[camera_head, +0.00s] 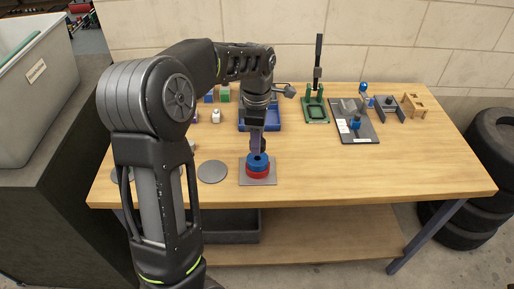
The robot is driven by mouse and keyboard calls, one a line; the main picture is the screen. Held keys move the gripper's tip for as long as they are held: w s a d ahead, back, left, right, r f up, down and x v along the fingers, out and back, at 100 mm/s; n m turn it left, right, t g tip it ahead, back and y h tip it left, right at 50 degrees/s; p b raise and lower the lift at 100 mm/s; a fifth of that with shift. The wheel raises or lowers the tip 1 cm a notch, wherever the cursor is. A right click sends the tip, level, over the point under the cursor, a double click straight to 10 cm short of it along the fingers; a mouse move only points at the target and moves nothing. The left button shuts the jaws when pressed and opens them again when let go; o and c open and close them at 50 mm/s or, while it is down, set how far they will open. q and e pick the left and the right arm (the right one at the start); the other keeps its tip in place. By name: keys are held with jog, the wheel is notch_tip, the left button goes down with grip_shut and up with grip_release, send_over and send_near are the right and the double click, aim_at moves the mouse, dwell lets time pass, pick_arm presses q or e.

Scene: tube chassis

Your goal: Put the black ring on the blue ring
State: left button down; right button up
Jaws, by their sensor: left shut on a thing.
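My left gripper (257,146) points down over a ring stack near the table's front edge. It is shut on a small dark thing, the black ring (257,157), mostly hidden by the fingers. The black ring is at the top of the blue ring (250,163); whether it rests there or is just above, I cannot tell. The blue ring lies on a red ring (258,174), and both are on a square grey plate (244,181). My right gripper is not in view.
A round grey disc (212,172) lies left of the plate. A blue tray (270,124) is behind the gripper, with small blocks to its left. A green fixture (316,108) and a grey board (368,132) stand at the back right. The table's front right is clear.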

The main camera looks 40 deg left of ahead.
pick_arm(q)
jog(key=shift+f+p, duration=0.3)
jog(key=shift+f, duration=1.55)
jog(key=shift+f, duration=0.2)
jog(key=c, duration=0.8)
grip_release()
jog(key=shift+r, duration=0.1)
notch_tip(320, 180, up, 12)
jog(key=b, duration=0.1)
jog(key=shift+r, duration=0.15)
